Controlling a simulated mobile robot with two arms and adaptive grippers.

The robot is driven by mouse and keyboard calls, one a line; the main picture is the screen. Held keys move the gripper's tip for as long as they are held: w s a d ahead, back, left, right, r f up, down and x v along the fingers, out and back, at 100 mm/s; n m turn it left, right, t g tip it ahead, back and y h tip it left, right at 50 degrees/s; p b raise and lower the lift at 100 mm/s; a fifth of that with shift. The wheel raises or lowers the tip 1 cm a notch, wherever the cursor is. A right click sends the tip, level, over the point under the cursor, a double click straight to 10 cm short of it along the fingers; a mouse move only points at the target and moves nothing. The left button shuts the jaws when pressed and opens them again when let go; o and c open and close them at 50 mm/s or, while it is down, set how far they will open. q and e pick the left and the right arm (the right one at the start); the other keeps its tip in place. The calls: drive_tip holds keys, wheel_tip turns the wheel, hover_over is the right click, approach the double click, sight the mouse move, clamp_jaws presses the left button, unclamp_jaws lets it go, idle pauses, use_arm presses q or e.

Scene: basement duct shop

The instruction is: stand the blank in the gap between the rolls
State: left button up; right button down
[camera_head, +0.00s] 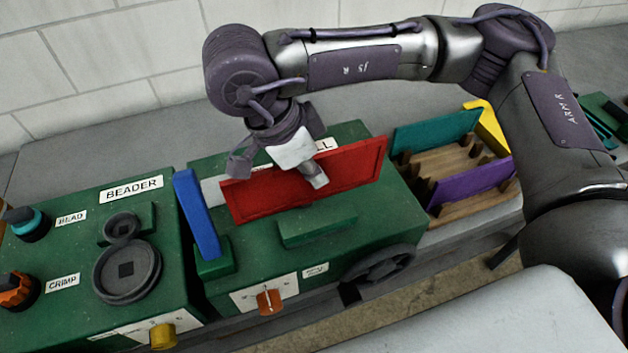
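A red flat panel (350,172), which I take as the blank, stands on edge, slightly slanted, over the top of the green machine whose partly covered label ends in "LL". My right gripper (277,170) is over its upper left part. One pale finger lies in front of the red face. The other, dark finger is apart to the left, by the panel's top edge, its tip partly hidden. The fingers look spread. The rolls and the gap are not clearly visible; the panel and gripper cover that area. My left gripper is out of view.
A blue panel (197,214) stands upright left of the red one. The green beader (60,325) with dark discs (127,272) is at left. At right, a wooden rack (437,163) holds teal (437,130), purple (470,184) and yellow (490,122) panels. A handwheel (385,266) sticks out in front.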

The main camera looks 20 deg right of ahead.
sight(318, 194)
wheel_tip(318, 194, down, 3)
drive_tip(key=shift+f+p, duration=0.1)
drive_tip(key=shift+p, duration=0.65)
drive_tip(key=shift+f, duration=0.4)
drive_tip(key=shift+f+b, duration=0.25)
drive_tip(key=shift+b, duration=0.15)
drive_tip(key=c, duration=1.6)
unclamp_jaws()
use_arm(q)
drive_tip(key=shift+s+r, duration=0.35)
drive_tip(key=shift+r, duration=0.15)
use_arm(e)
drive_tip(key=shift+r, duration=0.1)
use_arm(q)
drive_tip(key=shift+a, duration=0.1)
